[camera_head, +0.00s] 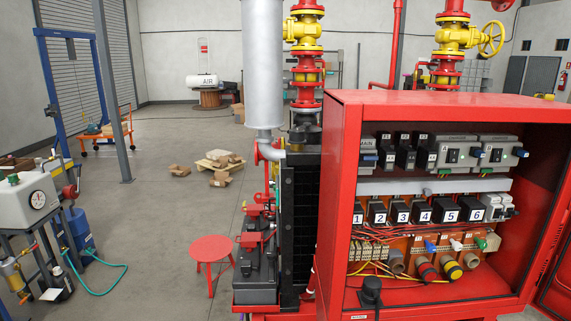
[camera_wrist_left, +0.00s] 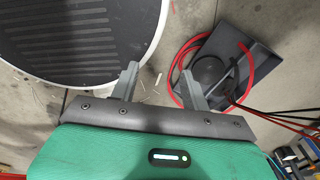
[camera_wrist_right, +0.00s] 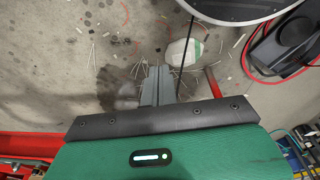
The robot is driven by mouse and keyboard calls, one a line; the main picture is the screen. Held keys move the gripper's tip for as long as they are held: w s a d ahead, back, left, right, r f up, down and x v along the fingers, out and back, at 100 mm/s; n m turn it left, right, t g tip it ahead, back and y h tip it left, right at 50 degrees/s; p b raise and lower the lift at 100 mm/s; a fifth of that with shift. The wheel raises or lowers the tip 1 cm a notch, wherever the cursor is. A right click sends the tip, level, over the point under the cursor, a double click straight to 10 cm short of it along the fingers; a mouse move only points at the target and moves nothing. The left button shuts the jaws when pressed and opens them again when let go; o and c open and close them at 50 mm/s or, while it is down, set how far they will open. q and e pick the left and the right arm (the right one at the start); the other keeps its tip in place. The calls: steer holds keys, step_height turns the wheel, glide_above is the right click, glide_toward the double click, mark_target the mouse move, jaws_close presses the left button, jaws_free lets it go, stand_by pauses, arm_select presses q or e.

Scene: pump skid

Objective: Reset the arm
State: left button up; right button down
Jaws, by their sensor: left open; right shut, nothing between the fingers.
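My left gripper (camera_wrist_left: 159,76) shows in the left wrist view. Its two grey fingers are spread apart with nothing between them, above the concrete floor. My right gripper (camera_wrist_right: 159,72) shows in the right wrist view. Its fingers are together and hold nothing, also above the floor. Neither gripper nor arm shows in the head view. Both wrist views look down, and neither gripper visibly touches anything.
An open red cabinet (camera_head: 338,187) with numbered relays stands at right in the head view. A red stool (camera_head: 211,249) and a gauge unit (camera_head: 27,203) stand left. Floor between them is largely clear. A red cable (camera_wrist_left: 179,67) lies near my left gripper.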

arm_select(q)
step_height(320, 180, down, 4)
steer(key=b, duration=0.3)
steer(key=shift+f, duration=0.1)
steer(key=shift+c, duration=0.2)
arm_select(e)
steer(key=s+d+f+g, duration=0.1)
steer(key=s+d+f, duration=0.1)
steer(key=s+f, duration=1.2)
steer(key=shift+s+d+f, duration=0.35)
steer(key=shift+d+f, duration=0.05)
steer(key=shift+f, duration=0.4)
